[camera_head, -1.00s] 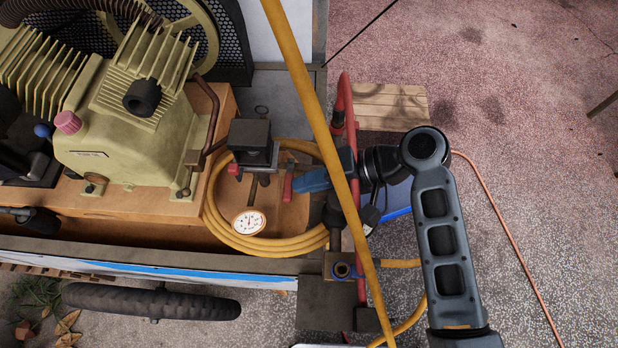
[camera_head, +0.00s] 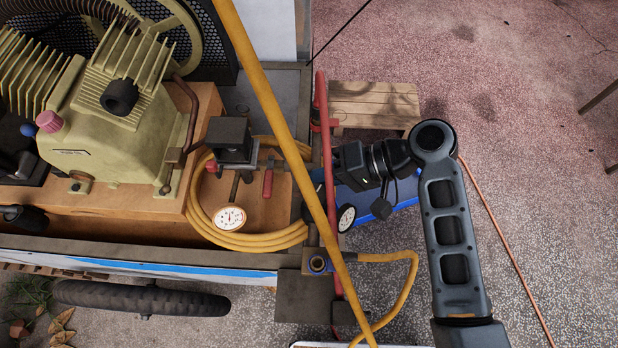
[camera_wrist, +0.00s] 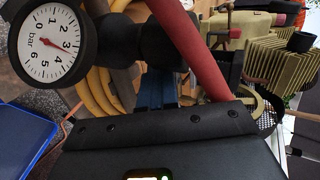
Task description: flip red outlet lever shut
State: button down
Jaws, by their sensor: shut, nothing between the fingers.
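The red lever (camera_head: 267,183) is a short handle on the outlet fitting beside the black pressure-switch box (camera_head: 229,138). It points toward the lower edge of the head view. My gripper (camera_head: 313,187) is right of the lever, apart from it. Its blue fingers are shut and empty, partly hidden by the yellow bar and red rail. The wrist view shows the blue fingers (camera_wrist: 161,90) beyond the red rail (camera_wrist: 188,45).
The red rail (camera_head: 325,150) and slanting yellow bar (camera_head: 268,90) cross near my gripper. A white-faced gauge (camera_head: 230,217) sits below the lever among yellow hose coils (camera_head: 255,239). Another gauge (camera_head: 346,217) is beside the rail. The floor at right is mostly open.

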jog(key=v, duration=0.8)
jog(key=shift+s+d+b, duration=0.2)
jog(key=shift+d+b, duration=0.05)
jog(key=shift+b, duration=0.1)
jog(key=shift+r, duration=0.1)
